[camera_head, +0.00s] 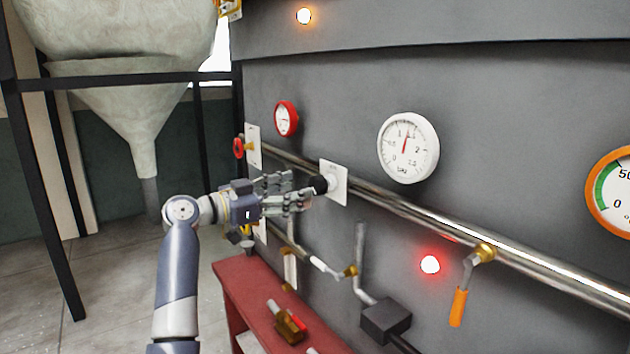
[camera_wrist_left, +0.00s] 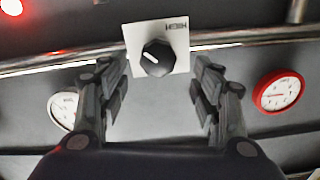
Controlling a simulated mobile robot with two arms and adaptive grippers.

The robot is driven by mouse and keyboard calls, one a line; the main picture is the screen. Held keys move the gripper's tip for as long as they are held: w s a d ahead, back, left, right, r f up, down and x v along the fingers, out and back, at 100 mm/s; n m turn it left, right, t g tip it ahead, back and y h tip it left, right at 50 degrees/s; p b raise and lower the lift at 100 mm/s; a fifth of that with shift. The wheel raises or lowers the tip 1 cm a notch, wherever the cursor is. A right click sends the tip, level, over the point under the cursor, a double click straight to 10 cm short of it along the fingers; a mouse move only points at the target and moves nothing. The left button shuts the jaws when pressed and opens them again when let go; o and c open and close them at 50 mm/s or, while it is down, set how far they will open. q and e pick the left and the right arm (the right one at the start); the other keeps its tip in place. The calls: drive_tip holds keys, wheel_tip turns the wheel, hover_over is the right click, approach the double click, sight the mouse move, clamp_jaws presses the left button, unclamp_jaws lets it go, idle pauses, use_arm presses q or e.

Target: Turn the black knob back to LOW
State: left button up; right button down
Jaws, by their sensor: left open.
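The black knob (camera_head: 319,184) sits on a white square plate (camera_head: 341,190) on the grey machine panel. In the left wrist view the knob (camera_wrist_left: 157,58) is round with a white pointer line, which points to the upper left in that picture. The plate (camera_wrist_left: 178,32) carries a label that reads HIGH, upside down, near its upper right corner. My left gripper (camera_head: 297,190) is open in front of the knob. In the wrist view its two fingers (camera_wrist_left: 162,88) stand on either side of the knob, with a gap to each side. My right gripper is not in view.
A shiny pipe (camera_head: 430,222) runs along the panel beside the plate. A white gauge (camera_head: 408,148), a red gauge (camera_head: 286,118), a red valve wheel (camera_head: 239,148) and an orange-handled lever (camera_head: 459,306) are nearby. A red bench (camera_head: 247,287) stands below.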

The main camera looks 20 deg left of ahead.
sight(313, 186)
use_arm(q)
drive_tip(key=p+x, duration=0.1)
drive_tip(key=x, duration=0.4)
drive_tip(key=shift+s+d+r+p, duration=0.1)
drive_tip(key=shift+s+r+p, duration=0.1)
drive_tip(key=shift+p, duration=0.15)
drive_tip(key=shift+x, duration=0.8)
drive_tip(key=shift+w+f, duration=0.1)
drive_tip(key=shift+f, duration=0.1)
drive_tip(key=c, duration=1.1)
